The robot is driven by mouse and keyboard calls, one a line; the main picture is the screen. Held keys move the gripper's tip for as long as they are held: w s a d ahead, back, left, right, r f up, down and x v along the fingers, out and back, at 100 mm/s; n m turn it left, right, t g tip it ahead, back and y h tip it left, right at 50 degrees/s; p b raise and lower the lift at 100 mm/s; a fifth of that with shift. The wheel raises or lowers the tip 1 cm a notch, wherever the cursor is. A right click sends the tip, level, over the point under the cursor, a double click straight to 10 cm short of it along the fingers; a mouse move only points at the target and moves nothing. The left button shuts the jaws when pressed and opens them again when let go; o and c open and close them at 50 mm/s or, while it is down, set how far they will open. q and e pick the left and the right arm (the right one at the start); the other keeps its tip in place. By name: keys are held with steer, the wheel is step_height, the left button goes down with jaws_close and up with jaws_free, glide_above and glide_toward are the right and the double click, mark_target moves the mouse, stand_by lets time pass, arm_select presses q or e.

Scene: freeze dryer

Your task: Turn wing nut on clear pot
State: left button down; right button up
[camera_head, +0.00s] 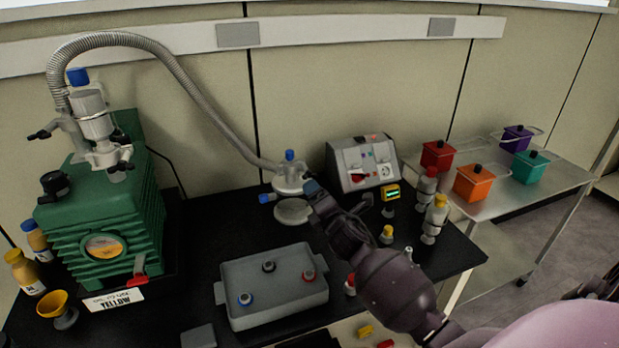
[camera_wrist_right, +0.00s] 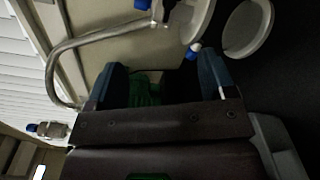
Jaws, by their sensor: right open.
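The clear pot (camera_head: 292,210) stands at the back middle of the black bench, under a pale round lid (camera_head: 290,182) with a blue-topped fitting (camera_head: 290,156). A blue knob (camera_head: 265,198) sticks out at its left. I cannot make out a wing nut for certain. In the right wrist view, round pale parts (camera_wrist_right: 247,28) lie at upper right, and a small blue-tipped part (camera_wrist_right: 195,47) shows near one fingertip. My right gripper (camera_head: 313,188) is just right of the pot. In its wrist view the fingers (camera_wrist_right: 163,82) are apart with nothing held between them. My left gripper is out of view.
A ribbed hose (camera_head: 190,92) runs from the green pump (camera_head: 100,225) to the lid. A grey control box (camera_head: 362,163) stands behind my right arm. A grey tray (camera_head: 272,300) with several knobs lies in front.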

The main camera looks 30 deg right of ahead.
mark_target(311, 177)
steer(key=w+d+n, duration=0.1)
steer(key=w+n, duration=0.2)
steer(key=n, duration=0.1)
steer(key=w+d+n, duration=0.2)
steer(key=w+n, duration=0.2)
steer(key=w+d+n+h+b, duration=0.1)
steer(key=w+n, duration=0.2)
steer(key=n, duration=0.1)
steer(key=shift+w+d+f, duration=0.35)
steer(key=shift+f, duration=0.05)
stand_by(0.3)
steer(key=c, duration=0.9)
